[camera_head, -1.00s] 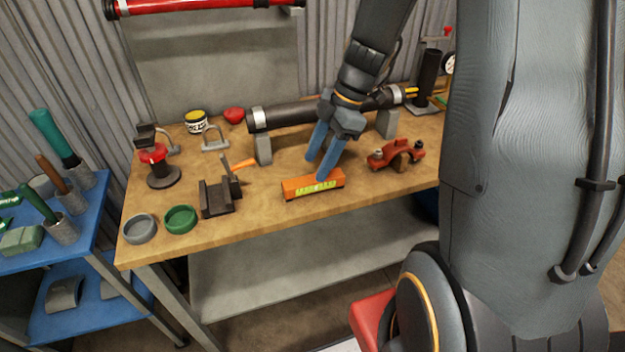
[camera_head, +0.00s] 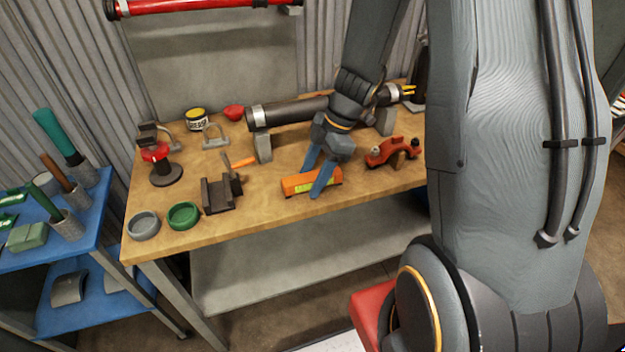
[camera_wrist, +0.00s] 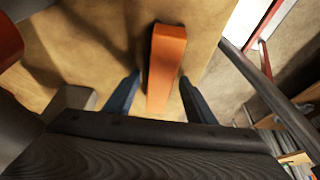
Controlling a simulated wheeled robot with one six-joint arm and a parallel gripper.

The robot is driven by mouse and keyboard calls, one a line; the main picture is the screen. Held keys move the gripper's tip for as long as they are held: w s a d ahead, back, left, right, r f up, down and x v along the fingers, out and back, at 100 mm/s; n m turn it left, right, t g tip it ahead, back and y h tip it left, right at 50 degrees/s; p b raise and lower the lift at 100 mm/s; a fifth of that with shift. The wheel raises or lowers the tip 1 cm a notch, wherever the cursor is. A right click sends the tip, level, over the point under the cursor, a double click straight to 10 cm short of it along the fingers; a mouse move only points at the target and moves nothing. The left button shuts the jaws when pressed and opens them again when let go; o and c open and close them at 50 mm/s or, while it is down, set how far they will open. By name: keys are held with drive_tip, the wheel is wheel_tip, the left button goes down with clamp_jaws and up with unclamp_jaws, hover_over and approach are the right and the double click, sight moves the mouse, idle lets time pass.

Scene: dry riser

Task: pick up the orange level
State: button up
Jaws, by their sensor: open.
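The orange level (camera_head: 297,185) lies on the wooden workbench (camera_head: 260,215) near its front edge, its yellow-green vial strip facing front. My gripper (camera_head: 315,182) is open and low over the level's right part, with one blue finger behind it and one in front. The front finger hides part of the level in the head view.
A red clamp (camera_head: 392,152) sits just right of the gripper, and a dark pipe on blocks (camera_head: 290,113) lies behind. A dark metal bracket (camera_head: 217,195) and a green ring (camera_head: 184,215) are to the left. A blue cart (camera_head: 85,225) stands at far left.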

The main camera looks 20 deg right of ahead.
drive_tip(key=shift+f+b, duration=0.1)
drive_tip(key=shift+b, duration=0.2)
drive_tip(key=c, duration=1.2)
drive_tip(key=shift+p, duration=0.3)
